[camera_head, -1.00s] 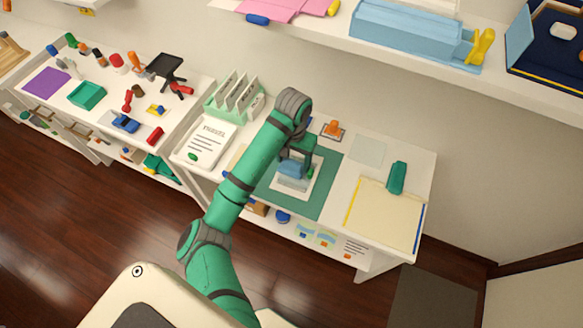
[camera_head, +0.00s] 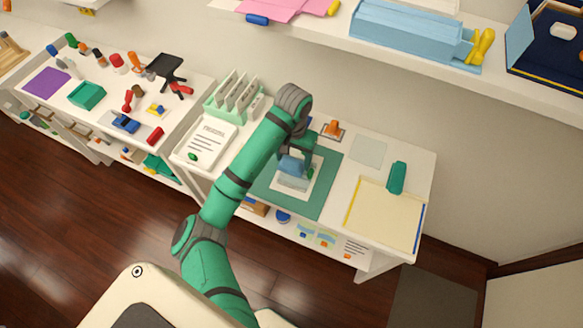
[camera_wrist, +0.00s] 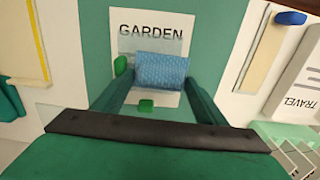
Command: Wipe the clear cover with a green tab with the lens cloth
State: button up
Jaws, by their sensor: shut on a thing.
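My gripper (camera_wrist: 157,92) is shut on the blue lens cloth (camera_wrist: 162,70), a rolled, patterned pad held between its fingers. In the head view the cloth (camera_head: 291,166) is over the white sheet on the green mat (camera_head: 323,191). The clear cover (camera_wrist: 128,45) lies over a page headed "GARDEN", with a green tab (camera_wrist: 121,65) at its side. A second green piece (camera_wrist: 146,104) shows below the cloth. The cloth hides part of the cover; I cannot tell whether it touches it.
A cream folder (camera_head: 384,214) and a green stapler-like object (camera_head: 397,177) are at the right of the desk. An orange-knobbed stamp (camera_head: 333,128) stands behind the mat. A file rack (camera_head: 235,96) and a printed sheet (camera_head: 207,139) are at the left. A shelf (camera_head: 440,72) overhangs the back.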

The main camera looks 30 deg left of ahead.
jog(key=shift+r, duration=2.45)
